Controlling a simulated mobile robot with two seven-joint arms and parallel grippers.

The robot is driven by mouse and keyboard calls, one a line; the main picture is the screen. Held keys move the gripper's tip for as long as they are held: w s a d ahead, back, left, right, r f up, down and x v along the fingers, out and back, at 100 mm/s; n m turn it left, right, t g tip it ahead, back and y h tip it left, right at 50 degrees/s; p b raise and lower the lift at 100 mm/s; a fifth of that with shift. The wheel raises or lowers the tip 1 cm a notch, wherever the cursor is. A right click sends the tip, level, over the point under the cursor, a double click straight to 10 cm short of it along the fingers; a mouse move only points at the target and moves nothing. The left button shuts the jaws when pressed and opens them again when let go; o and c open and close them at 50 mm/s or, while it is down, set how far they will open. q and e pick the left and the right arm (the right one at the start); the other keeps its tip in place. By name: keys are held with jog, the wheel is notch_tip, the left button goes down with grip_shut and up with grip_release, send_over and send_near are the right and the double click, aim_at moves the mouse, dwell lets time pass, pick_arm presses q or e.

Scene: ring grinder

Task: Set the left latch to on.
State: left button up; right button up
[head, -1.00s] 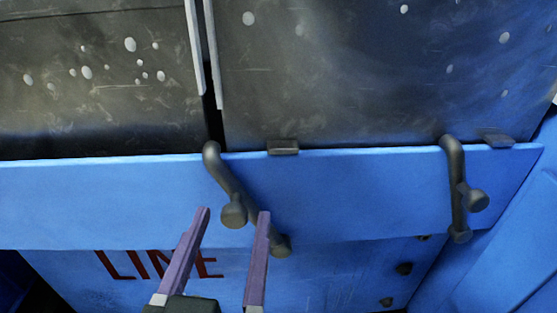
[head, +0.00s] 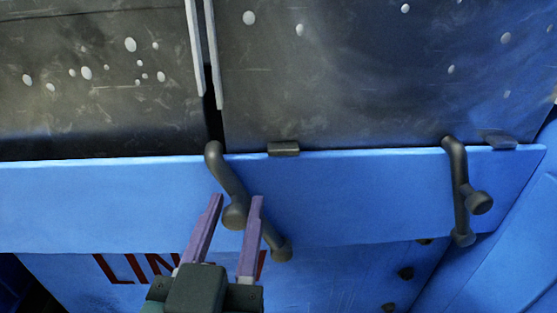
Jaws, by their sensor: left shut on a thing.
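The left latch (head: 227,178) is a dark metal lever on the blue panel. It slants from its bent top end by the gap between the dark plates down to a round lower end on the right. Its round knob (head: 234,216) sticks out about midway. My left gripper (head: 236,198), with purple fingers, comes up from below. Its fingers lie on either side of the knob and are shut on it. Part of the lever is hidden behind the right finger. My right gripper is not in view.
A second similar latch (head: 458,190) stands nearly upright on the right of the blue panel (head: 340,195). Small dark blocks (head: 284,149) sit on the panel's top edge. Scratched dark plates (head: 360,75) rise behind. Red lettering (head: 125,268) shows below, partly hidden by my gripper.

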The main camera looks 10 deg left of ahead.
pick_arm(q)
grip_shut()
jog(key=shift+d, duration=0.1)
dwell(0.6)
